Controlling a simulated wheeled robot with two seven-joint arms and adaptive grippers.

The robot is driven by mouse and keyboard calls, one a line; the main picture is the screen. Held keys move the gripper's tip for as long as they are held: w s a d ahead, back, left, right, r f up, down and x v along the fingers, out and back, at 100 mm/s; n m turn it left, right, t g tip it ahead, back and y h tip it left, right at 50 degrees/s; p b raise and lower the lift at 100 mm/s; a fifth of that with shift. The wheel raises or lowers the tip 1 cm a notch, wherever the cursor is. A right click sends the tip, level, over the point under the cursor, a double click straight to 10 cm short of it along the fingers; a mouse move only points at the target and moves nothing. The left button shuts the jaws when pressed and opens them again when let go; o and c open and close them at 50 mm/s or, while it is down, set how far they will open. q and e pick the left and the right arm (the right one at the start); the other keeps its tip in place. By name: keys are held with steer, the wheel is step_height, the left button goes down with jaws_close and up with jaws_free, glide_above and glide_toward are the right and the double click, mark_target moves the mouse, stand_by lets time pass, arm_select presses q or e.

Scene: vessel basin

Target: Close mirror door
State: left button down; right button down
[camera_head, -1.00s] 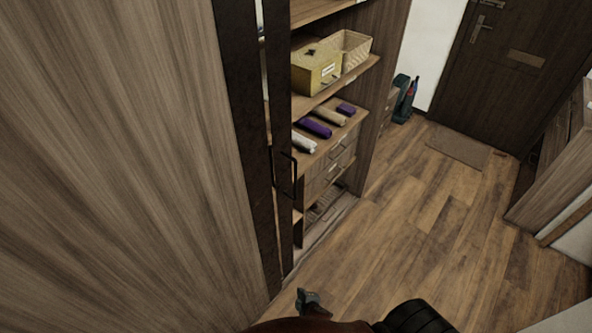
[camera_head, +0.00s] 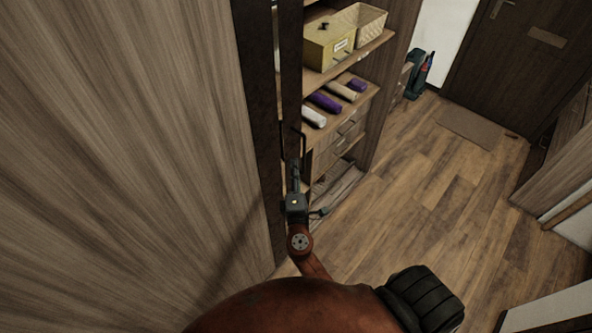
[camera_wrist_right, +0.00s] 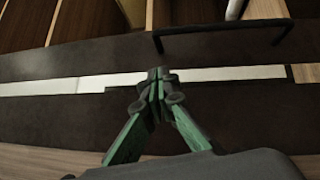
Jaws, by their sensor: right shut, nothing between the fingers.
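The mirror door shows in the head view as a narrow dark-framed edge (camera_head: 291,60) in front of the open shelves, with a thin black bar handle (camera_head: 303,147) on it. In the right wrist view the handle (camera_wrist_right: 222,27) crosses the upper right, above my fingertips. My right gripper (camera_head: 294,168) is up against or close to the dark frame, just below the handle. Its fingers are shut with nothing between them, as the right wrist view (camera_wrist_right: 157,86) also shows. They look apart from the handle; contact with the door cannot be told. My left gripper is out of view.
A large wood-grain panel (camera_head: 130,180) fills the left. The shelves hold a yellow box (camera_head: 328,45), a wicker basket (camera_head: 360,22) and rolled towels (camera_head: 325,103). Wooden floor (camera_head: 440,200) is open to the right, up to a doormat (camera_head: 470,127) and a dark entrance door (camera_head: 535,60).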

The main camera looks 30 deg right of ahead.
steer(key=w+d+r+p, duration=0.1)
steer(key=w+d+p, duration=0.1)
steer(key=w+d, duration=0.3)
steer(key=shift+w+d+r+p, duration=0.25)
steer(key=shift+d+p, duration=0.15)
steer(key=shift+d, duration=0.2)
